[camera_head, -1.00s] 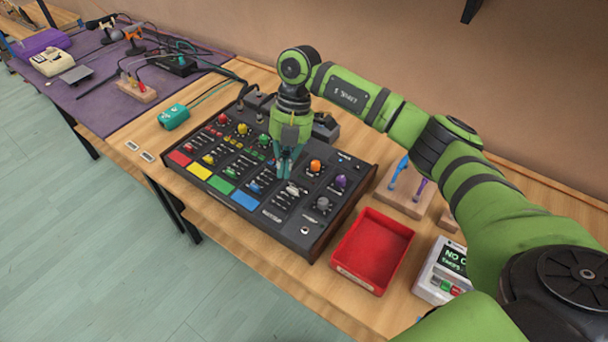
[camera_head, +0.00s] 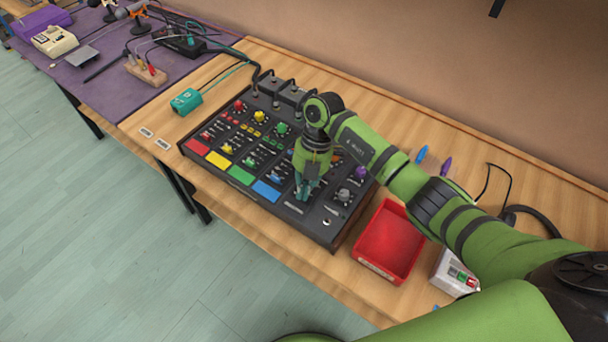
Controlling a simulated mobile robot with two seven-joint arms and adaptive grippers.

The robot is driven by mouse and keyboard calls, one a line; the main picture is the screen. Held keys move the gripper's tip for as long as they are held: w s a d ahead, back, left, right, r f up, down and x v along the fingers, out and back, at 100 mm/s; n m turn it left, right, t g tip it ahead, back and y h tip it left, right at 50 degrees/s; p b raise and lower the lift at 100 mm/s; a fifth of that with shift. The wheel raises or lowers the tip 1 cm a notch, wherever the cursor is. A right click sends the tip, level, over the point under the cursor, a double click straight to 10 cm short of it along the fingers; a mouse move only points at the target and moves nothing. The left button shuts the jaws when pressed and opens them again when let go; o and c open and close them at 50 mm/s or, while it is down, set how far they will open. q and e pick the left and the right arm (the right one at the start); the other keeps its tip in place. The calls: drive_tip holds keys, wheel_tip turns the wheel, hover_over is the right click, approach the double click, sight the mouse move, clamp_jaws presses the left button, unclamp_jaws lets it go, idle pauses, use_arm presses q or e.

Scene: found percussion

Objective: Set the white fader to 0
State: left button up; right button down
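The black mixer panel (camera_head: 335,232) lies on the bench, with coloured knobs, faders and a row of red, yellow, green and blue pads along its front. My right gripper (camera_head: 304,192) points down at the panel's right part, just behind the front edge and right of the blue pad (camera_head: 266,191). Its teal fingers are close together at the white fader's place. The white fader itself is hidden by the fingers, so I cannot tell its position or whether they touch it. My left gripper is not in view.
A red tray (camera_head: 390,243) stands close to the panel's right side, with a white box (camera_head: 455,275) beyond it. Blue (camera_head: 421,154) and purple (camera_head: 445,166) handles stick up behind my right arm. A teal box (camera_head: 186,101) sits left of the panel.

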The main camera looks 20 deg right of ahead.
drive_tip(key=shift+w+d+r, duration=0.15)
drive_tip(key=shift+w+d, duration=0.3)
drive_tip(key=shift+d, duration=0.1)
drive_tip(key=shift+w+d, duration=0.2)
drive_tip(key=shift+d, duration=0.1)
drive_tip(key=shift+w+d, duration=0.15)
drive_tip(key=shift+d, duration=0.05)
drive_tip(key=shift+w+d+b, duration=0.3)
drive_tip(key=shift+w+d, duration=0.15)
drive_tip(key=shift+d, duration=0.1)
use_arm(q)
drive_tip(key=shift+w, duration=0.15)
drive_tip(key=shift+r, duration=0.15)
use_arm(e)
drive_tip(key=shift+s, duration=0.1)
